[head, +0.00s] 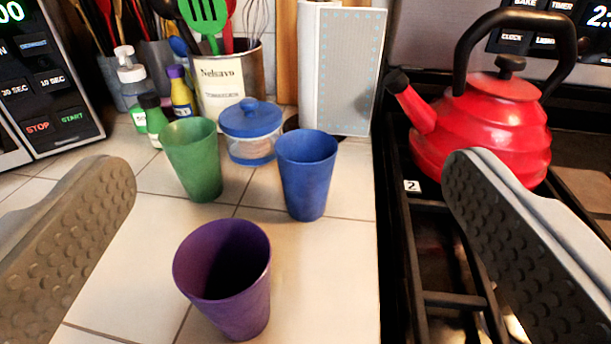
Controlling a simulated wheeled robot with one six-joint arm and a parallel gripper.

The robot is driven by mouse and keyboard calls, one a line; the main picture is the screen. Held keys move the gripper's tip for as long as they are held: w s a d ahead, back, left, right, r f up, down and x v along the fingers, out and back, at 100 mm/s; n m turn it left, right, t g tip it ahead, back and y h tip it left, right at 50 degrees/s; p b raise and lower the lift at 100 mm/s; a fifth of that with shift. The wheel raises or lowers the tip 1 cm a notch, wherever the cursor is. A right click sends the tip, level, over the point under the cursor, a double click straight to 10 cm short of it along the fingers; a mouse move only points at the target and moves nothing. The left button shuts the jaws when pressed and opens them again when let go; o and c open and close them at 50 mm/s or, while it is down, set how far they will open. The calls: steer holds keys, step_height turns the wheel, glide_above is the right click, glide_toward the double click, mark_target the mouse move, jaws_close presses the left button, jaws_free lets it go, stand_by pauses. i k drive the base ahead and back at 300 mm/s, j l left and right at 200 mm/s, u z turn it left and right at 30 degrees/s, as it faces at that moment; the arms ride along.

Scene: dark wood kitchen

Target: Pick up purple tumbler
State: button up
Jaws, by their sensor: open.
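The purple tumbler (240,305) stands upright on the tiled counter, nearest to me, with its open mouth facing up. My gripper (290,190) is open, with one finger at the left edge and one at the right edge of the view. The purple tumbler shows between the two fingers, lower in the picture and closer to the left one. Neither finger appears to touch it. Its base is near the bottom edge of the picture.
A green tumbler (193,162) and a blue tumbler (306,178) stand behind it. Further back are a blue-lidded jar (250,120), small bottles, a utensil holder (228,85) and a paper towel roll (340,70). A red kettle (490,125) sits on the stove at right.

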mark_target(223, 266)
steer(key=k+l, duration=0.1)
steer(key=l, duration=0.45)
steer(key=k+l+z, duration=0.15)
steer(key=l, duration=0.4)
steer(key=k+l, duration=0.1)
steer(key=l, duration=0.45)
steer(key=z, duration=0.05)
